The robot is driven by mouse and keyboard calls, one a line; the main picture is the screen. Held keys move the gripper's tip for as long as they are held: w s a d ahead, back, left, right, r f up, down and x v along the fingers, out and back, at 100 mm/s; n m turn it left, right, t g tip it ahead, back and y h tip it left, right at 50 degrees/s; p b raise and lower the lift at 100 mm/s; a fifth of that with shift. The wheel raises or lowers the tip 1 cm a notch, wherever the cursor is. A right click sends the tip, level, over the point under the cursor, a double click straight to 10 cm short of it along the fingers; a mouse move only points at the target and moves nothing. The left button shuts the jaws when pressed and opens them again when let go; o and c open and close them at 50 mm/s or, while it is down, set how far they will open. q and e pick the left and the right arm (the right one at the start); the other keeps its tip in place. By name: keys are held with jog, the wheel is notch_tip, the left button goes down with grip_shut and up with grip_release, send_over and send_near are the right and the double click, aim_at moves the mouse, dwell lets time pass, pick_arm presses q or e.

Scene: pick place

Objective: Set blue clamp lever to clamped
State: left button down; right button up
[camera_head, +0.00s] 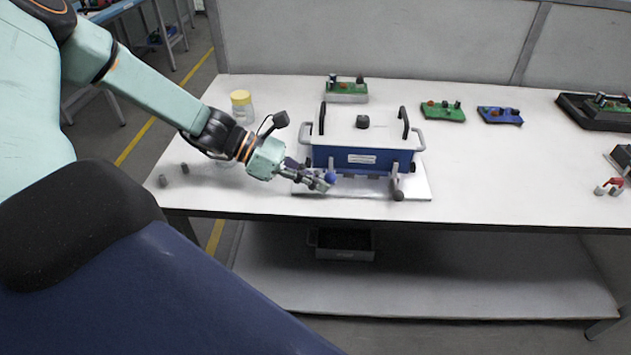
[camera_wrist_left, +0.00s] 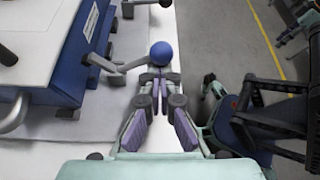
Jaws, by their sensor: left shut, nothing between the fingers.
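The blue clamp lever shows in the head view as a round blue knob (camera_head: 331,177) at the front left of a blue and white box fixture (camera_head: 362,156). In the left wrist view, the blue knob (camera_wrist_left: 161,53) sits at the end of a grey lever arm that comes from the fixture's side. My left gripper (camera_head: 322,184) is right at the knob. In the wrist view, its fingers (camera_wrist_left: 160,82) are shut and empty, with the tips just below the knob. Whether they touch it I cannot tell. My right gripper is not in view.
A second lever with a dark knob (camera_head: 398,195) stands at the fixture's front right. The fixture has black handles on top and rests on a pale plate (camera_head: 345,189). A yellow-lidded jar (camera_head: 241,105) stands behind my left arm. Green and blue boards (camera_head: 442,112) lie behind; the table's right middle is clear.

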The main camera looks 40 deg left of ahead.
pick_arm(q)
jog(key=shift+w+a+r+n+g+p, duration=0.2)
jog(key=shift+w+r+n+g+p, duration=0.1)
jog(key=shift+r+n+g, duration=0.25)
jog(key=shift+w+a+r+n+g+h, duration=0.15)
jog(key=shift+w+n+g+h, duration=0.1)
jog(key=shift+n+h, duration=0.35)
jog(key=n+g+h, duration=0.1)
jog(key=w+a+r+n+h+b, duration=0.1)
jog(key=n, duration=0.1)
jog(key=shift+w+g, duration=0.3)
jog(key=shift+g, duration=0.1)
jog(key=shift+w+r, duration=0.1)
jog(key=shift+w+a+r, duration=0.1)
jog(key=shift+w+a, duration=0.1)
jog(key=shift+w, duration=0.1)
jog(key=shift+r, duration=0.1)
